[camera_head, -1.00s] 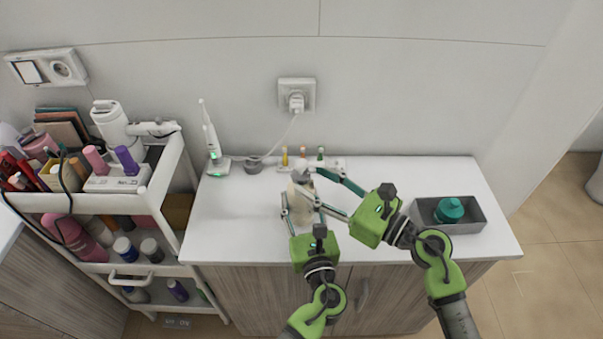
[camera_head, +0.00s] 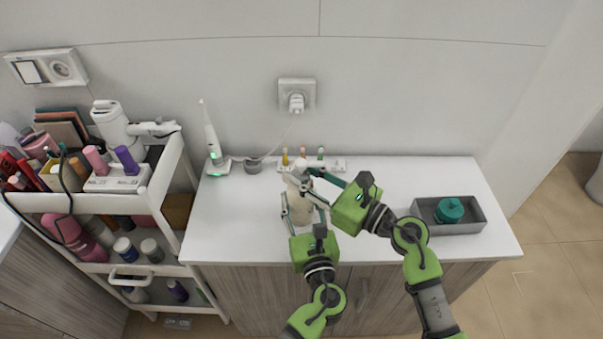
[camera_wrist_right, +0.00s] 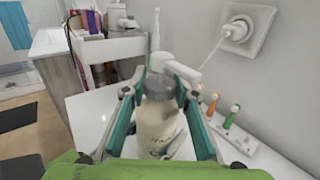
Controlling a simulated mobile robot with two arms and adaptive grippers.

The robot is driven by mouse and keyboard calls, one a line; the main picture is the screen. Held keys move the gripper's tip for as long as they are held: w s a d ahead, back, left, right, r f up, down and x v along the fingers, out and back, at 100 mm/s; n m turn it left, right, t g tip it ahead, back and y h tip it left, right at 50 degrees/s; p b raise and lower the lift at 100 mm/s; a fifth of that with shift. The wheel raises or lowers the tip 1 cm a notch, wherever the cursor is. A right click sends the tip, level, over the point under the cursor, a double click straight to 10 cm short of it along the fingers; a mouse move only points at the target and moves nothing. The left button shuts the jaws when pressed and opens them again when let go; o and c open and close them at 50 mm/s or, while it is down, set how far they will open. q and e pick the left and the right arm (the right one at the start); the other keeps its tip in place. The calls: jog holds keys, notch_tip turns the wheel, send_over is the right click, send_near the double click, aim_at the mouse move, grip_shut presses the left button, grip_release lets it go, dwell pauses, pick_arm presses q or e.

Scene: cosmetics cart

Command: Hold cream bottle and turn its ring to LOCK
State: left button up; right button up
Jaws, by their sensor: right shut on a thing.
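The cream bottle (camera_head: 301,210) stands upright on the white counter, with a pale body, a greyish collar and a white pump head. It also shows in the right wrist view (camera_wrist_right: 158,128). My left gripper (camera_head: 301,203) has its fingers around the body, one on each side, and appears shut on it. My right gripper (camera_head: 303,178) is shut on the upper part of the bottle, around the ring (camera_wrist_right: 160,84) below the pump head (camera_wrist_right: 176,66). Finger contact is partly hidden, and any LOCK mark is too small to read.
A grey tray (camera_head: 478,228) with a teal jar (camera_head: 449,210) is at the counter's right. A white electric toothbrush (camera_head: 212,140) and a holder with coloured brush heads (camera_head: 335,165) stand at the back. A loaded cart (camera_head: 165,222) is left. The counter's left front is clear.

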jog(key=n+g+y, duration=0.1)
jog(key=n+g, duration=0.1)
jog(key=g, duration=0.1)
jog(key=n+g+y, duration=0.2)
jog(key=n+g, duration=0.1)
jog(key=g, duration=0.1)
jog(key=shift+w+d+g, duration=0.1)
jog(key=shift+w+g, duration=0.1)
jog(key=shift+g, duration=0.1)
jog(key=shift+o, duration=0.2)
jog(key=shift+f+n+g, duration=0.1)
jog(key=shift+n+g, duration=1.15)
jog(key=shift+g, duration=0.55)
jog(key=shift+n+g, duration=1.25)
jog(key=shift+g, duration=0.55)
jog(key=shift+n+g, duration=0.3)
jog(key=shift+g, duration=0.3)
jog(key=o, duration=1.1)
jog(key=shift+r, duration=0.2)
notch_tip(320, 180, up, 10)
jog(key=shift+f, duration=0.15)
